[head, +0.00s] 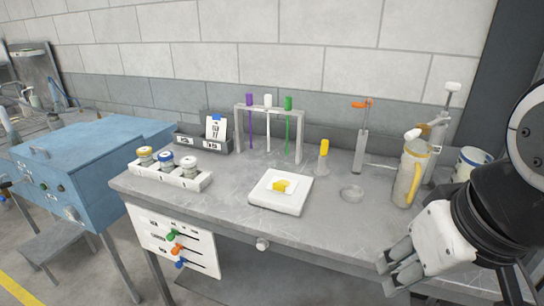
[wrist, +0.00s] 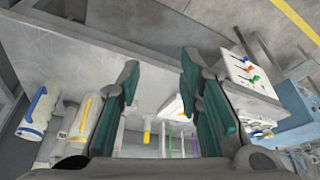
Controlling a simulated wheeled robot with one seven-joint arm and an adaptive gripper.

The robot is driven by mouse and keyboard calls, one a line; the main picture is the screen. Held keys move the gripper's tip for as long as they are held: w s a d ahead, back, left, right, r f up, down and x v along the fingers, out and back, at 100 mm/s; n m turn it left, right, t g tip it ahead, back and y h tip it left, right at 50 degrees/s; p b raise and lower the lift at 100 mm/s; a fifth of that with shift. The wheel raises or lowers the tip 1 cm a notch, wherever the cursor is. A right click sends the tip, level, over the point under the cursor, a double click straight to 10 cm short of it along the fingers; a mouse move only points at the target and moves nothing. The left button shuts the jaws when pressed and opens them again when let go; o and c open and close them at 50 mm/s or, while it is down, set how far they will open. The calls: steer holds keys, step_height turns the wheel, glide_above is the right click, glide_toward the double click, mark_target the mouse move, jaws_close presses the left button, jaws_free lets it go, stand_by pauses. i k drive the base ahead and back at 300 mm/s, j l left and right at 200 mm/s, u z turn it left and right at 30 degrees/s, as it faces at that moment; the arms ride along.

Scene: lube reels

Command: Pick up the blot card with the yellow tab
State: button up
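A small white card with a yellow tab (head: 283,186) lies flat on a square white plate (head: 264,198) at the middle of the bench. A second white card with a blue tab (head: 214,128) stands upright in a grey box (head: 188,139) at the back left. My gripper (head: 399,272) is in front of the bench at the lower right, apart from the cards. In the wrist view my gripper (wrist: 160,95) has its two fingers wide apart with nothing between them. The white plate (wrist: 171,106) is partly hidden behind one finger there.
A rack (head: 270,107) with purple, white and green-topped sticks stands behind the plate, and a yellow-topped bottle (head: 323,157) to its right. A jar tray (head: 168,178) is at the left. A yellow-handled jug (head: 407,175) stands near my arm.

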mark_target(280, 185)
steer(key=i+u, duration=0.2)
steer(key=i, duration=0.75)
steer(key=u, duration=0.05)
